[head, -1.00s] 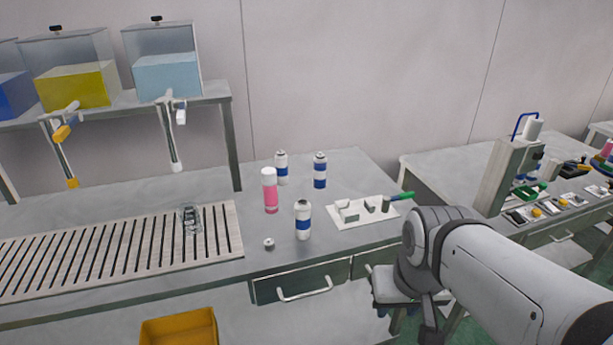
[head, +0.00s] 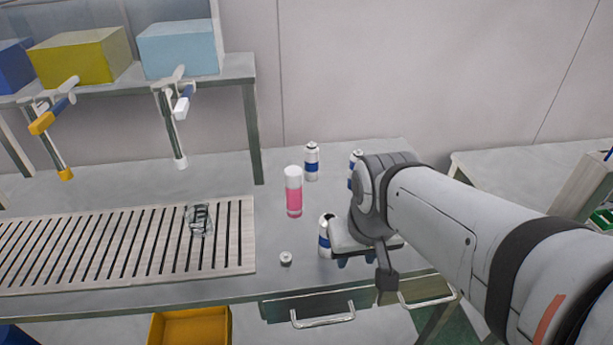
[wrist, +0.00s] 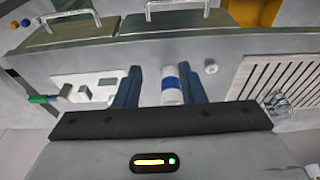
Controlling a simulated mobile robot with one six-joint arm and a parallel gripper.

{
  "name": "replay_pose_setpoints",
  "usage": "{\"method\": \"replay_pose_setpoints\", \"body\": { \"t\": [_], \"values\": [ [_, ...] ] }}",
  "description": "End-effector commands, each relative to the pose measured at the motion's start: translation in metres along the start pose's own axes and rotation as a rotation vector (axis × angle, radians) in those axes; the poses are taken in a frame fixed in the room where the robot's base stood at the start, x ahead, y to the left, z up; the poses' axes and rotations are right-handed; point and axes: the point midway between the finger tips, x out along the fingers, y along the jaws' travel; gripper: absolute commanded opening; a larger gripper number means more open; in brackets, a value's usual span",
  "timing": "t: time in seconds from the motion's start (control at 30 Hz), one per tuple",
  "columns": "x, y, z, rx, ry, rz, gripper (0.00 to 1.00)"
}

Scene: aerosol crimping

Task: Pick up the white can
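A white can with a blue band (head: 325,238) stands upright near the front of the table, partly hidden by my arm. My gripper (head: 352,261) is beside it on the right, with blue fingers low near the table. In the wrist view, my gripper (wrist: 161,68) is open. The can (wrist: 171,88) shows between its two blue fingers, closer to the right one; I cannot tell whether they touch. Two similar white cans stand farther back: one in clear view (head: 312,162), and one (head: 354,164) mostly hidden by my arm.
A pink can with a white top (head: 293,193) stands left of the front white can. A small round white part (head: 286,258) lies nearby. A slatted rack (head: 235,250) fills the table's left.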

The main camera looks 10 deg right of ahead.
Motion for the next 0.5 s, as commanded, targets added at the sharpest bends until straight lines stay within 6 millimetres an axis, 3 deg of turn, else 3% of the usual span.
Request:
{"method": "replay_pose_setpoints", "body": {
  "t": [0.2,0.27,0.4,0.5],
  "values": [
    [-0.001,0.000,-0.009,0.047,-0.015,0.000,0.50],
    [0.000,-0.015,-0.018,0.108,-0.033,0.003,0.55],
    [0.006,-0.017,-0.052,0.325,-0.092,0.016,0.66],
    [0.017,-0.016,-0.078,0.508,-0.138,0.035,0.66]
  ]
}}
